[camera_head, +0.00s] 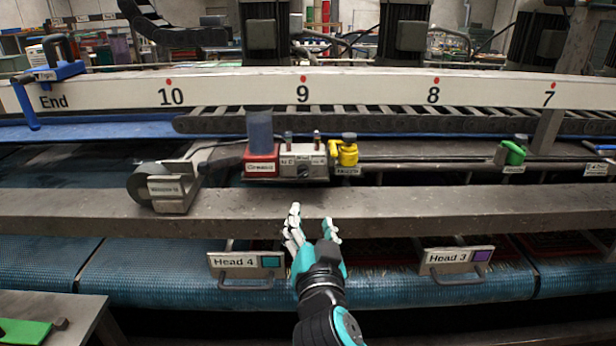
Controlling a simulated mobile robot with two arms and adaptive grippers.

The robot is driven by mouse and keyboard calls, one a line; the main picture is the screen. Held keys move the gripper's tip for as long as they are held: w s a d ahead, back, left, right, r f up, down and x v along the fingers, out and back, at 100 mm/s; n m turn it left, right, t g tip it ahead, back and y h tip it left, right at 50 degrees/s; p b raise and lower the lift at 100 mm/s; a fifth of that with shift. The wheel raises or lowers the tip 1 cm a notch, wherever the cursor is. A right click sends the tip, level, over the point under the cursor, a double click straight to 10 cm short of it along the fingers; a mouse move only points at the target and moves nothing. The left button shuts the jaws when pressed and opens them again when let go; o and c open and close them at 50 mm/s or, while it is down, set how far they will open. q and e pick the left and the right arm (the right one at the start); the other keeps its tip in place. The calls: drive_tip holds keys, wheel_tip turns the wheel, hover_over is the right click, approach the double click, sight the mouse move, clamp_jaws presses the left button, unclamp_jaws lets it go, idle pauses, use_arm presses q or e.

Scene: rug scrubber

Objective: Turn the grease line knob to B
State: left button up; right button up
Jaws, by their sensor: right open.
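The grease unit has a red base labelled "Grease" (262,168) with a dark clear cylinder on top. Beside it is a grey block (318,160) with small lettering and two small fittings on top. A small dark knob (303,172) seems to sit on the block's front; its setting is too small to read. My right gripper (313,222) is open and empty, below and in front of the block, over the near grey beam, apart from the knob. My left gripper is not in view.
The long grey beam (450,207) crosses in front of the unit. A yellow valve (346,152) stands close right of the block, a green valve (514,151) farther right. A roller bracket (165,188) is at left. Handled plates "Head 4" (235,262) and "Head 3" (448,257) hang below.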

sight(304, 177)
drive_tip(key=w+p, duration=0.1)
drive_tip(key=w, duration=0.4)
drive_tip(key=w+p, duration=0.1)
drive_tip(key=w, duration=0.5)
drive_tip(key=w+a+p, duration=0.1)
drive_tip(key=w+p, duration=0.1)
drive_tip(key=w, duration=0.4)
drive_tip(key=shift+a+f, duration=0.1)
drive_tip(key=shift+f, duration=0.05)
drive_tip(key=shift+c, duration=0.2)
clamp_jaws()
